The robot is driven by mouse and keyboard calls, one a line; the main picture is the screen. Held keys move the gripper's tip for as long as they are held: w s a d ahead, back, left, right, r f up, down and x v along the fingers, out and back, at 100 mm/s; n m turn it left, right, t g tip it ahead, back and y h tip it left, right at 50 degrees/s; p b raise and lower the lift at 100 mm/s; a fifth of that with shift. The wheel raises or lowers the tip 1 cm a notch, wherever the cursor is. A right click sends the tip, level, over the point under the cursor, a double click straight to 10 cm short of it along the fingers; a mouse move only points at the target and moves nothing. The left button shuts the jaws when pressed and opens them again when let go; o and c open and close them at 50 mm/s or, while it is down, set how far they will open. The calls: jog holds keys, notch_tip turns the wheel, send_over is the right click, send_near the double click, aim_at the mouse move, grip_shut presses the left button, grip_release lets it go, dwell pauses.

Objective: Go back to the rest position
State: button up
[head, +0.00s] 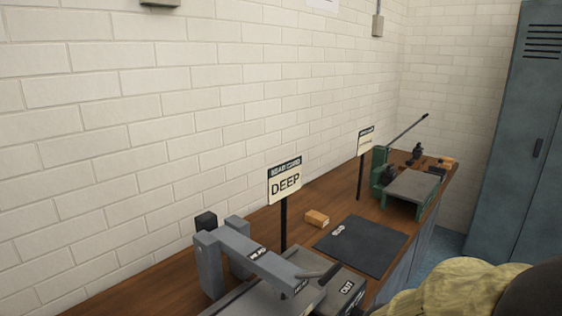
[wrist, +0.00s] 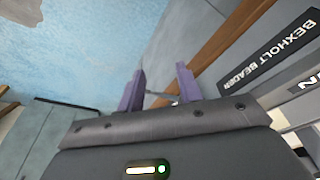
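My gripper (wrist: 160,76) shows in the wrist view with its two purple fingers apart and nothing gripped between them. Behind the fingers lie a grey surface and a brown wooden edge (wrist: 225,38). A dark label reading "BEXHOLT BEADER" (wrist: 284,50) is on the machine at the right of the wrist view. In the head view my gripper cannot be made out. There, a grey lever machine (head: 255,252) stands on the wooden bench (head: 140,292) in the foreground, with an "OUT" label at its right.
A sign reading "DEEP" (head: 285,182) stands behind the machine. A dark mat (head: 362,246) and a small orange-brown block (head: 317,218) lie beyond it. A green-and-grey machine (head: 408,190) with a long lever is at the far end. Blue lockers (head: 520,150) stand at the right.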

jog(key=w+p+v, duration=0.2)
jog(key=p+v, duration=0.6)
jog(key=w+r+p+v, duration=0.1)
jog(key=w+p+v, duration=0.1)
jog(key=p+v, duration=0.6)
jog(key=shift+s+r, duration=0.2)
jog(key=shift+r, duration=0.3)
jog(key=shift+o, duration=0.5)
dwell(0.8)
